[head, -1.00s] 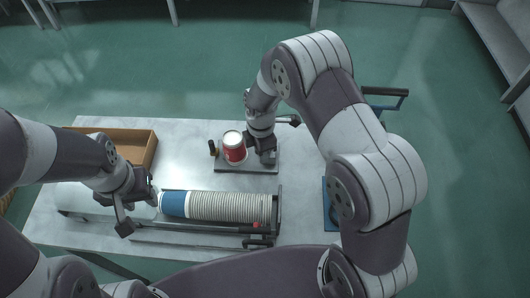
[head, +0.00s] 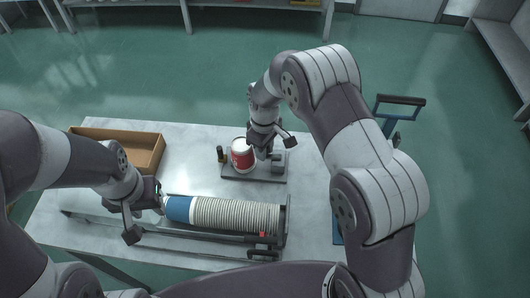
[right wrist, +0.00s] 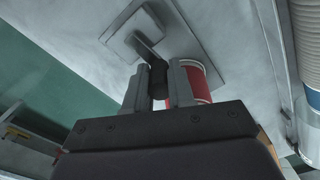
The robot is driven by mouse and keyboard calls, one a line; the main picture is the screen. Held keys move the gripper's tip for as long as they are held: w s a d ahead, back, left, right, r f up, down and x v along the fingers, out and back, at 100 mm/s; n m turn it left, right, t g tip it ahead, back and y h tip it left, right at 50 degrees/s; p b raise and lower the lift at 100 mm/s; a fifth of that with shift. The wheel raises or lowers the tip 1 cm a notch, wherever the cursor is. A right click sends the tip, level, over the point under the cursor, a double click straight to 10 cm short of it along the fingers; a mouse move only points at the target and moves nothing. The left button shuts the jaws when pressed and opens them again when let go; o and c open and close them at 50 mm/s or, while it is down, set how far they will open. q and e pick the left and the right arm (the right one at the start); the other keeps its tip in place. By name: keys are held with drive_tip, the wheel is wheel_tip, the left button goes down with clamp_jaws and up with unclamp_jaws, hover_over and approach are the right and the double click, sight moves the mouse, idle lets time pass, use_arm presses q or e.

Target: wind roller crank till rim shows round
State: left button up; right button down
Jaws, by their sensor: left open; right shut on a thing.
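A red and white cup (head: 242,156) sits on the roller's grey base plate (head: 232,178); its red side also shows in the right wrist view (right wrist: 203,85). My right gripper (head: 264,153) is beside the cup on its right. In the right wrist view my right gripper (right wrist: 159,85) is shut on the dark crank handle (right wrist: 158,74), whose arm runs to a grey block (right wrist: 138,34). In the head view the fingers hide the handle, and I cannot tell how the whole rim looks. My left gripper (head: 146,212) is open, close to the blue end of the cup stack.
A long stack of cups (head: 235,214) with a blue end (head: 178,208) lies in a rack at the table's front. An open brown box (head: 120,146) stands at the back left. A small dark post (head: 220,155) is left of the cup. Bare tabletop (head: 190,150) lies between.

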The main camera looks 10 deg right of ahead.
drive_tip(key=m, duration=0.2)
drive_tip(key=w+m, duration=0.1)
drive_tip(key=w+d+m+b, duration=0.1)
drive_tip(key=m, duration=0.1)
drive_tip(key=shift+m, duration=0.3)
drive_tip(key=m, duration=0.3)
drive_tip(key=shift+w+d+m, duration=0.3)
drive_tip(key=shift+w+d, duration=0.1)
drive_tip(key=m, duration=0.1)
drive_tip(key=d+m, duration=0.1)
drive_tip(key=m, duration=0.2)
drive_tip(key=shift+w+d+m+b, duration=0.25)
drive_tip(key=shift+m+b, duration=0.05)
drive_tip(key=shift+b, duration=0.1)
drive_tip(key=shift+d+m, duration=0.45)
drive_tip(key=shift+m, duration=0.75)
drive_tip(key=shift+d+m, duration=0.4)
drive_tip(key=shift+m, duration=0.8)
drive_tip(key=c, duration=1)
unclamp_jaws()
drive_tip(key=shift+s, duration=0.1)
drive_tip(key=shift+o, duration=0.2)
drive_tip(key=shift+r, duration=0.1)
